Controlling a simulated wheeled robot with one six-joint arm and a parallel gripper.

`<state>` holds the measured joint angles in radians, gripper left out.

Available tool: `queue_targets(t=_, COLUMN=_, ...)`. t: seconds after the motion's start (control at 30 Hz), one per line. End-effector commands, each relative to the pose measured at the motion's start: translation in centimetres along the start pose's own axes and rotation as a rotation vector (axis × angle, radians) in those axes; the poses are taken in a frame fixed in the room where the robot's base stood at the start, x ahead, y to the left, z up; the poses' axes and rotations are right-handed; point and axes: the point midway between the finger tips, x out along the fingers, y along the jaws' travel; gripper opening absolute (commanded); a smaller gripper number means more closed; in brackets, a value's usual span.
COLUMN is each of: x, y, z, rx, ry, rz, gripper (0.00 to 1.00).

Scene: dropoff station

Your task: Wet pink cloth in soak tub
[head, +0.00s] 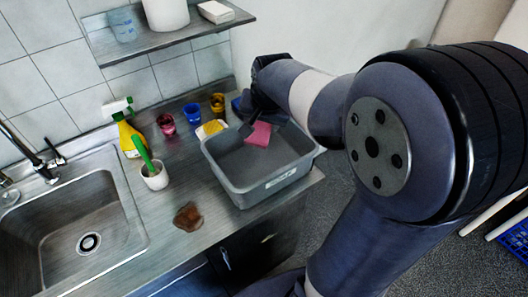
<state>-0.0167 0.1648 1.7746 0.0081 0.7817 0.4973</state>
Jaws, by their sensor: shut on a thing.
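The pink cloth (259,134) hangs below my gripper (262,119), over the back right part of the grey soak tub (228,183). My gripper is shut on the cloth; its fingertips are mostly hidden by the dark wrist. The cloth appears to be at or just above the level of the tub's rim; I cannot tell whether it touches anything inside. The tub stands on the counter with a pale label on its front wall. Whether there is water in it is hard to tell.
A steel sink (88,240) lies at left. A white cup (154,176) with a green-handled brush, a yellow spray bottle (128,136), a blue cup (193,114) and a brown stain-like patch (187,217) are on the counter. A shelf (165,38) hangs above.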

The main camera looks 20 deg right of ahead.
Motion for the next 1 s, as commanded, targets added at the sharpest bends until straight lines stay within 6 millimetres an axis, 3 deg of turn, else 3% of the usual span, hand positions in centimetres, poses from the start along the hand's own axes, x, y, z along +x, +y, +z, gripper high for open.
queue_targets(t=0.57, x=-0.1, y=0.0, z=0.0, rx=0.0, ry=0.0, rz=0.0, gripper=0.35)
queue_targets(t=1.0, x=-3.5, y=-0.8, z=-1.4, rx=0.0, ry=0.001, rz=0.0, gripper=0.35)
